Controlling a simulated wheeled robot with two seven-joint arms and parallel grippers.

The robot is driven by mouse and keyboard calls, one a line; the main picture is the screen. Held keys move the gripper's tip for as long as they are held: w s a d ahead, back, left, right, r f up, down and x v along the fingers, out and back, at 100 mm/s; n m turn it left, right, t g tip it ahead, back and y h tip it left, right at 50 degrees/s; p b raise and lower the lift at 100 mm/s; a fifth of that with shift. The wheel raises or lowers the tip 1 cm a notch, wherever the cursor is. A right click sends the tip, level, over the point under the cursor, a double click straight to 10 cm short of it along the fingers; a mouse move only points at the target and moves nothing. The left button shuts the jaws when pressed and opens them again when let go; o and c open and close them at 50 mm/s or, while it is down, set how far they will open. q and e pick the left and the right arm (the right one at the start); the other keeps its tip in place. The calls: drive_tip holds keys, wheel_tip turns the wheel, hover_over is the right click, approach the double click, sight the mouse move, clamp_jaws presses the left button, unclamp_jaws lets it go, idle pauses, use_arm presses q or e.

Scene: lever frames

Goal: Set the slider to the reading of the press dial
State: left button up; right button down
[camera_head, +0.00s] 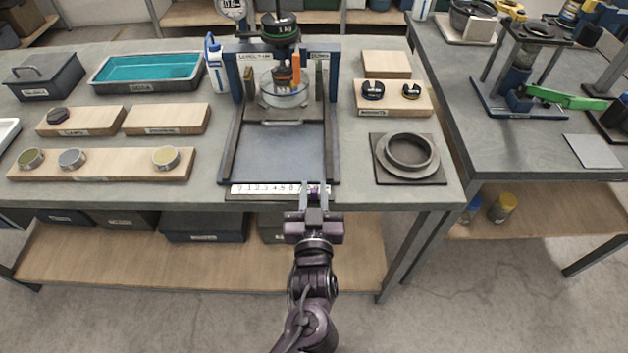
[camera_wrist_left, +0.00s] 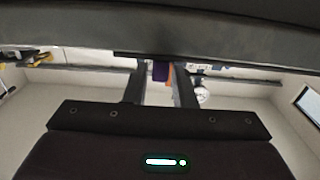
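The white number scale (camera_head: 262,189) runs along the front edge of the press base. The purple slider (camera_head: 314,190) is near its right end, and it also shows in the left wrist view (camera_wrist_left: 160,72). My left gripper (camera_head: 314,187) is open, with one finger on each side of the slider and small gaps beside it. The press dial (camera_head: 232,8) is cut off by the top edge of the head view; its reading is too small to tell. A round white dial face (camera_wrist_left: 201,95) shows small in the wrist view. My right gripper is not in view.
The press frame (camera_head: 334,110) stands behind the scale, with a glass dish (camera_head: 285,92) under its ram. A ring on a dark plate (camera_head: 408,175) lies to the right. Wooden boards with small tins (camera_head: 100,164) and a teal tray (camera_head: 148,72) are at the left.

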use_arm(q)
drive_tip(key=shift+w, duration=1.35)
clamp_jaws()
